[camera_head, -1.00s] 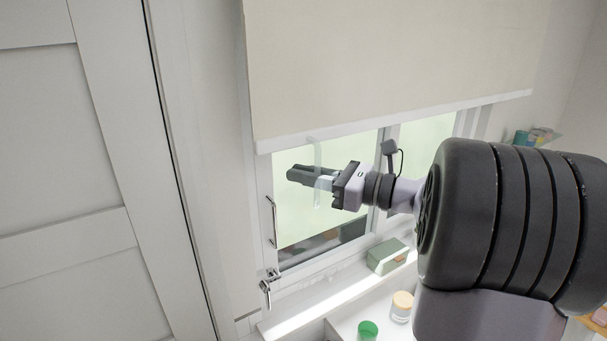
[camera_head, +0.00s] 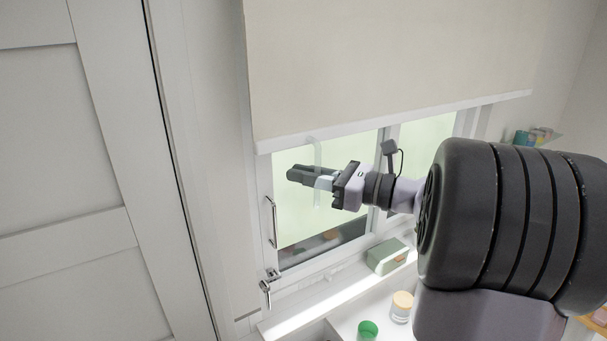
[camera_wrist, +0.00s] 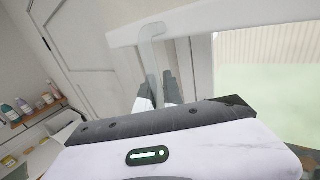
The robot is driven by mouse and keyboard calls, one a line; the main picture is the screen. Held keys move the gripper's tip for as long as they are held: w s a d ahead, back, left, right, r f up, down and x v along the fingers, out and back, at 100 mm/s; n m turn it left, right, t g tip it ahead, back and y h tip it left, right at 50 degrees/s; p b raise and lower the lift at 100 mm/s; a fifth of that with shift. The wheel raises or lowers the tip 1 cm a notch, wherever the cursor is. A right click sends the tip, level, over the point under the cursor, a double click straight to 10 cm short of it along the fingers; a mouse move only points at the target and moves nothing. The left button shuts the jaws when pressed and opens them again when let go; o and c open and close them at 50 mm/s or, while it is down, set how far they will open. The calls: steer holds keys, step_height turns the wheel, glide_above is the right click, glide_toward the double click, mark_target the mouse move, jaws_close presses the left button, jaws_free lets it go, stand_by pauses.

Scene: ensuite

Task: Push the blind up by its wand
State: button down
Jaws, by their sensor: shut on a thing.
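The cream blind (camera_head: 390,60) covers the upper part of the window, and its white bottom bar (camera_head: 400,122) hangs just above my gripper. A pale, translucent wand (camera_head: 317,154) hangs down from the bar near its left end. My gripper (camera_head: 301,175) is shut on the wand, in front of the left pane. In the wrist view the wand (camera_wrist: 151,52) runs from the bottom bar (camera_wrist: 210,18) down between my fingers (camera_wrist: 160,92). Its lower end is largely hidden there by the gripper body.
A window handle (camera_head: 267,288) and a metal pull (camera_head: 271,222) are on the left of the frame. A green box (camera_head: 387,257) stands on the sill. A jar (camera_head: 401,307) and a green cup (camera_head: 368,330) stand below. A panelled door (camera_head: 80,170) is at left.

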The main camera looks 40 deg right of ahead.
mark_target(293, 128)
step_height(293, 128, up, 9)
steer(key=p, duration=0.6)
steer(key=shift+r, duration=0.2)
steer(key=shift+f, duration=0.1)
steer(key=c, duration=1.5)
jaws_free()
steer(key=shift+b+v, duration=2.25)
steer(key=shift+v, duration=6.45)
